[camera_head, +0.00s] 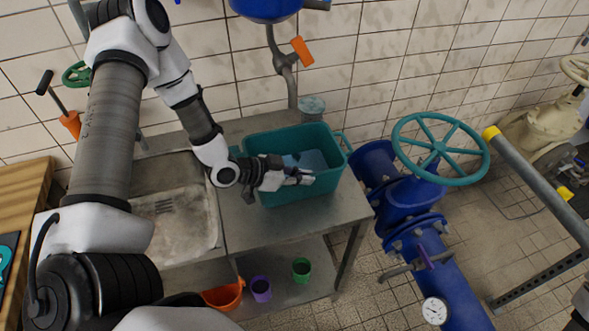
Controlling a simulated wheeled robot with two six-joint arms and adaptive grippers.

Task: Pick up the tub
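The teal tub (306,190) stands on the metal sink table, on the flat part right of the basin. It has a handle (343,145) at its right end, and a paler blue area shows inside it. My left gripper (304,178) reaches in from the left and lies across the tub's opening in the picture, covering part of its near left side. Its fingers look small here, and I cannot tell if they are open or touching the tub. My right gripper is not in view.
The metal table (247,223) has a basin (172,212) at left. An orange bucket (224,296), a purple cup (261,288) and a green cup (301,269) are on its lower shelf. A blue pipe (415,217) with a teal handwheel (440,145) stands at right.

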